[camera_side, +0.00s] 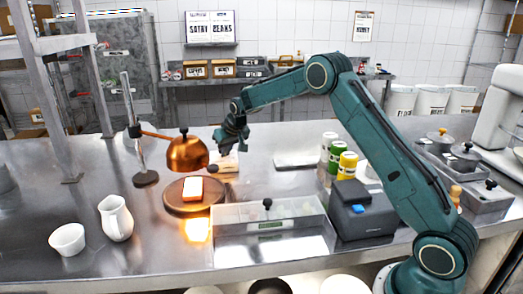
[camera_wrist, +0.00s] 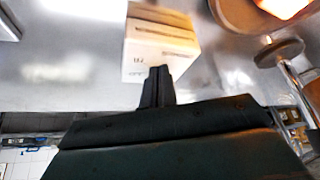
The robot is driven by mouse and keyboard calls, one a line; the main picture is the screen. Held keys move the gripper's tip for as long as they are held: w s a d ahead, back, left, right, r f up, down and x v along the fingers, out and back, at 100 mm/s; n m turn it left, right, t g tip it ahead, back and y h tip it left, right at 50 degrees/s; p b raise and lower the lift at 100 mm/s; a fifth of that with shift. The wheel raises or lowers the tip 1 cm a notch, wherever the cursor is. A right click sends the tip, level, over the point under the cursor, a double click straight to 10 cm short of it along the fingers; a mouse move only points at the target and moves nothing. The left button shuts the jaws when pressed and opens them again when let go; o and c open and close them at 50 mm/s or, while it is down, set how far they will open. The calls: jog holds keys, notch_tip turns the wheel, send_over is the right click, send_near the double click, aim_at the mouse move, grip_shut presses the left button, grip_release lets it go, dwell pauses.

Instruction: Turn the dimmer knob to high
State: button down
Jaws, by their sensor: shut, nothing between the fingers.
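A small cream box (camera_side: 226,163) stands on the steel counter behind the round board. It also shows in the wrist view (camera_wrist: 160,45), with a thin dark line and small marks on its face that I cannot read. I cannot clearly make out a knob on it or where one points. My gripper (camera_side: 241,148) is just above and beside the box in the side view. In the wrist view its closed fingers (camera_wrist: 158,72) overlap the box's near edge. They hold nothing; I cannot tell whether they touch the box.
A copper heat lamp (camera_side: 187,154) hangs from a metal stand (camera_side: 128,105) over a round board (camera_side: 178,207) with a lit block (camera_side: 193,188). A clear-lidded case (camera_side: 268,216) stands in front. Colored cans (camera_side: 347,166) stand right. A white pitcher (camera_side: 116,218) is at left.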

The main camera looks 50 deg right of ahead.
jog(key=shift+w+a, duration=0.1)
jog(key=shift+a, duration=0.1)
dwell(0.4)
jog(key=shift+a, duration=0.1)
jog(key=shift+s+a, duration=0.1)
jog(key=shift+s, duration=0.25)
jog(key=shift+r, duration=0.1)
notch_tip(320, 180, up, 6)
jog(key=shift+f, duration=0.1)
dwell(0.8)
jog(key=shift+s+d+r, duration=0.15)
jog(key=shift+d+r, duration=0.1)
jog(key=shift+d, duration=0.25)
jog(key=shift+s+d+r, duration=0.1)
jog(key=shift+d+r, duration=0.15)
jog(key=shift+d, duration=0.25)
